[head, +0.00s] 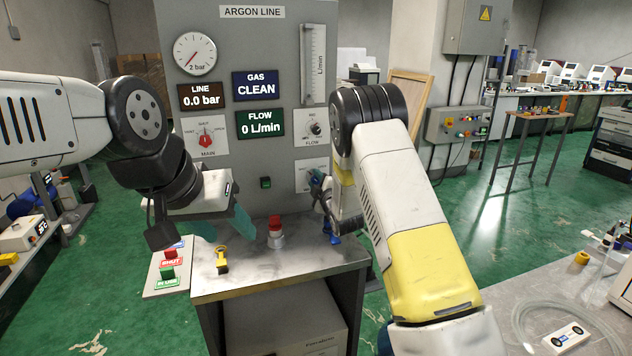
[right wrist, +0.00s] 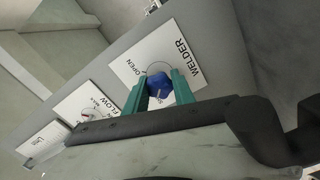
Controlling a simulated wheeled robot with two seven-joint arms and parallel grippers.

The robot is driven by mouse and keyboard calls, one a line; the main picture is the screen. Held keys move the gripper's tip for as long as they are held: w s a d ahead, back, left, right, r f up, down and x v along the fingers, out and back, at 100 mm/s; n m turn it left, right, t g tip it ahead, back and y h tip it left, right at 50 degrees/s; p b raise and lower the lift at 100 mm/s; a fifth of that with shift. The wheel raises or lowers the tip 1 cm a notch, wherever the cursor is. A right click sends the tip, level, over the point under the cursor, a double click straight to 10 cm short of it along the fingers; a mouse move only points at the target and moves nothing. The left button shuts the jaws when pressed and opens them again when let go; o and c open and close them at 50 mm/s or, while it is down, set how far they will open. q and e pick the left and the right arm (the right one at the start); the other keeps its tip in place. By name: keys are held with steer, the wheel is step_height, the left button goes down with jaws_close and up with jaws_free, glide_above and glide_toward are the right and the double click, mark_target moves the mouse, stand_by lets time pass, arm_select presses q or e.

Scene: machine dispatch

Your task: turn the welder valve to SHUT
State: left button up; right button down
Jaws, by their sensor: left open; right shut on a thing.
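The welder valve is a blue knob (right wrist: 159,86) on a white plate (right wrist: 128,66) marked WELDER and OPEN in the right wrist view. A second label beginning with S is mostly hidden by the fingers and knob. My right gripper (right wrist: 160,92) is shut on the blue knob, one teal finger on each side. A small pale mark shows on the knob, but I cannot tell its exact setting. In the head view my right gripper (head: 322,186) is at the panel's lower right, largely covered by my arm. My left gripper (head: 224,226) is open and empty above the bench.
The grey panel (head: 248,150) carries a gauge (head: 195,54), a red MAIN knob (head: 206,139) and a FLOW knob (head: 316,128). Displays read 0.0 bar, CLEAN and 0 L/min. A red-topped item (head: 275,228) and a yellow-handled item (head: 221,258) stand on the bench, near a tag board (head: 160,288).

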steer(key=shift+n, duration=0.3)
steer(key=c, duration=1.1)
jaws_free()
steer(key=shift+o, duration=0.2)
steer(key=v, duration=0.7)
steer(key=shift+s, duration=0.4)
